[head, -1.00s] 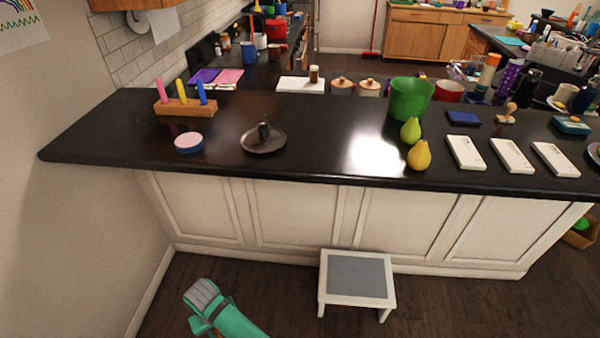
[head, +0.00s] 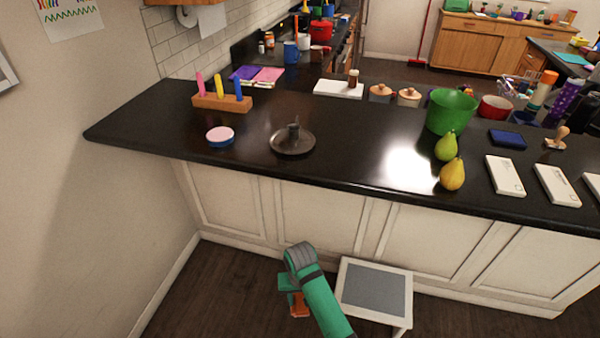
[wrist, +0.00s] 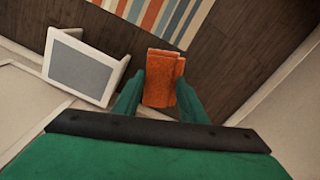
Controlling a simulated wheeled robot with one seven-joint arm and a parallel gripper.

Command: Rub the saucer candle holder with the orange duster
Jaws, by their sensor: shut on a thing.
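The saucer candle holder (head: 292,142) is a dark round dish with a short upright candle socket in its middle. It stands upright on the black counter, left of centre in the head view. My gripper (wrist: 160,95) is shut on the orange duster (wrist: 163,72), which sits between its green fingers in the wrist view. In the head view a bit of the orange duster (head: 299,304) shows below my green arm. The gripper is low over the floor in front of the counter, well below and apart from the candle holder, which is not in the wrist view.
On the black counter (head: 350,170), a pink-topped round tin (head: 220,136) and a wooden peg holder (head: 222,103) stand left of the candle holder. Pears (head: 452,174) and a green bowl (head: 450,110) stand to its right. A step stool (head: 375,290) stands on the floor beside my arm.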

